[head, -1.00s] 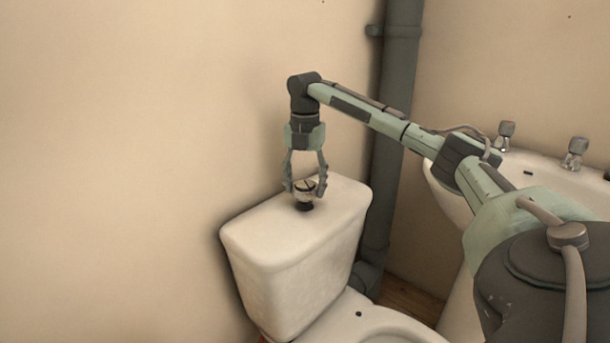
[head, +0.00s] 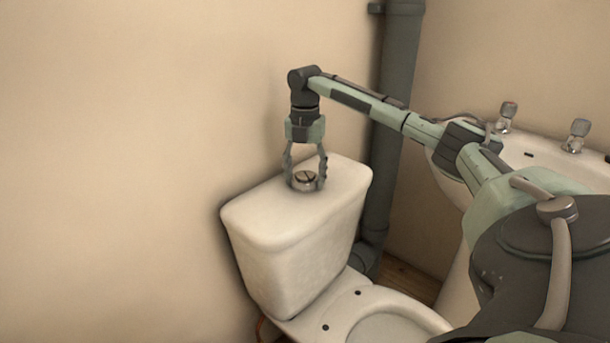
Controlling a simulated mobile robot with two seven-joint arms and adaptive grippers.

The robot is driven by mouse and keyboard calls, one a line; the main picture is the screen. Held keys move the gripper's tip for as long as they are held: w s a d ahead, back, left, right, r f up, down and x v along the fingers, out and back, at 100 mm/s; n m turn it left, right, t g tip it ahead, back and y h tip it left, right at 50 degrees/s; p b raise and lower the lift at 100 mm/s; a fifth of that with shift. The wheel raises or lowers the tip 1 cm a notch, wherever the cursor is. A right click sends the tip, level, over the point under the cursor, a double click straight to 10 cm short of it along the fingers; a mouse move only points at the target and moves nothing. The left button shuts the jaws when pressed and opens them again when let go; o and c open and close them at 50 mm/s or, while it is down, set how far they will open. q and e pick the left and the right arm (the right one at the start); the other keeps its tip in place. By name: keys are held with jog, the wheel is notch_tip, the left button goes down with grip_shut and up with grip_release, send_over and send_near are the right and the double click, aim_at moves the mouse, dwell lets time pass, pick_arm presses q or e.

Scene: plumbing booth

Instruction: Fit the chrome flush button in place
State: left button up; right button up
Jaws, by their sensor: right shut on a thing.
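The chrome flush button (head: 305,181) is a small round metal piece with a dark line across its top. It is at the top of the white cistern lid (head: 262,216), near the lid's middle. My right gripper (head: 305,184) points straight down, with its fingers shut on the button from both sides. The button looks level and low against the lid. The hole under it is hidden, so I cannot tell how fully it is seated. My left gripper is not in view.
The toilet bowl (head: 385,322) lies below and to the right of the cistern. A dark vertical pipe (head: 397,120) stands behind it. A white basin (head: 545,160) with two taps is at the right. Bare wall fills the left side.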

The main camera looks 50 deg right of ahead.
jog(key=o, duration=1.4)
notch_tip(320, 180, up, 12)
jog(key=shift+f, duration=0.15)
jog(key=shift+f, duration=5.4)
